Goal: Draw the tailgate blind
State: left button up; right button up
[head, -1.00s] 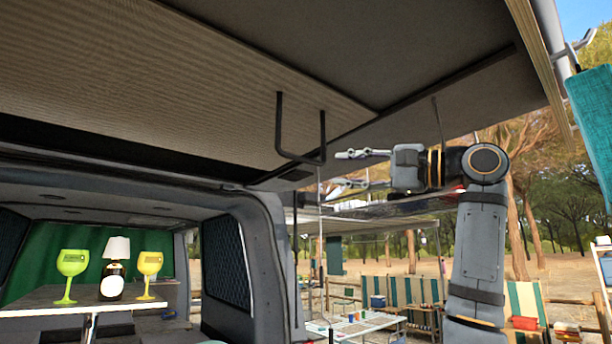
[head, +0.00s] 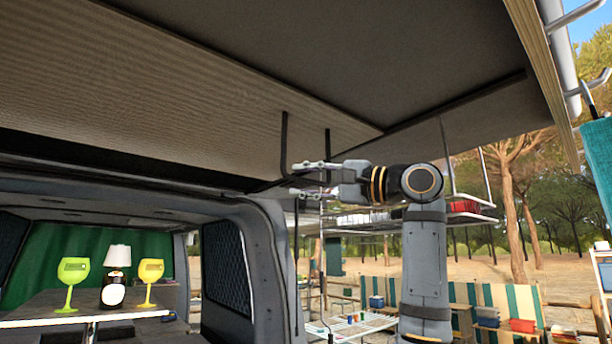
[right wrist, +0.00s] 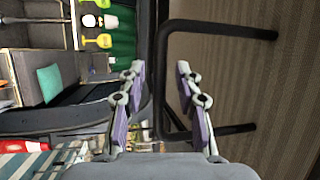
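The blind (head: 190,80) is a tan, finely ribbed panel under the raised tailgate. It also fills the right side of the right wrist view (right wrist: 245,85). Its black U-shaped handle (head: 285,135) hangs from it; in the right wrist view the handle's crossbar (right wrist: 160,100) runs between my finger pads. My right gripper (head: 298,179) is open, with one finger above and one below the crossbar in the head view. In the right wrist view its fingers (right wrist: 157,72) stand apart on either side of the bar, with gaps showing. My left gripper is not in view.
The van's side pillar (head: 262,270) stands left of my right arm. A teal cloth (head: 598,160) hangs at the right edge. Behind are a camp table (head: 350,326) and striped windbreaks.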

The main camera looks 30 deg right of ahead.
jog(key=shift+d, duration=0.2)
jog(key=shift+c, duration=0.2)
jog(key=shift+a, duration=0.1)
grip_shut()
jog(key=shift+a+f, duration=0.1)
